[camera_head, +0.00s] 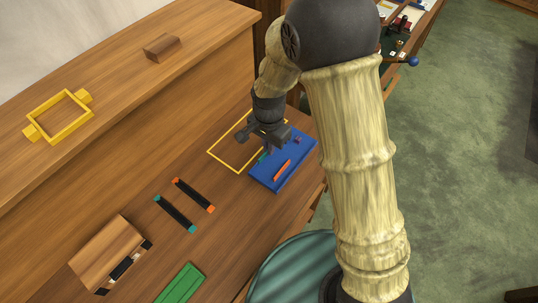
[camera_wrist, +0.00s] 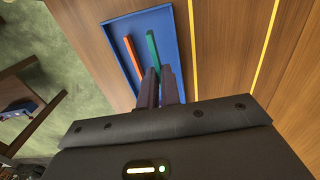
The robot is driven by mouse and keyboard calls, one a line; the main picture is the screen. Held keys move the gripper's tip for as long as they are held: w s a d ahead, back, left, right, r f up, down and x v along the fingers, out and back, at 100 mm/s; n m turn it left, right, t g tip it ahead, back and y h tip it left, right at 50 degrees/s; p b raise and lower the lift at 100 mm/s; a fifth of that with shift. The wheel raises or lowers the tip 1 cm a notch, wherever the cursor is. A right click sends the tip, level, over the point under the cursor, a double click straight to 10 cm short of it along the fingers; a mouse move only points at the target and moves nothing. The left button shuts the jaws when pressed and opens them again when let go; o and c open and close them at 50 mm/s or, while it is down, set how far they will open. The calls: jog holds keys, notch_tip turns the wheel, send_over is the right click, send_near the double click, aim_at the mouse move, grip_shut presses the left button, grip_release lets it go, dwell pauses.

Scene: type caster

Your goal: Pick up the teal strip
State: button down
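The teal strip (camera_wrist: 153,50) lies in a blue tray (camera_wrist: 170,20), beside and roughly parallel to an orange strip (camera_wrist: 132,57). In the head view a bit of the teal strip (camera_head: 262,157) shows just below my gripper (camera_head: 268,149), which covers much of it. In the wrist view the two fingertips of my gripper (camera_wrist: 159,72) are close together at the strip's near end, which runs in between them. I cannot tell whether they touch or pinch it.
A yellow outline (camera_head: 225,160) borders the blue tray on the table. Two dark bars with teal ends (camera_head: 175,214) and orange ends (camera_head: 194,195) lie to the left.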

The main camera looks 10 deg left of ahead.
jog(key=shift+r, duration=1.45)
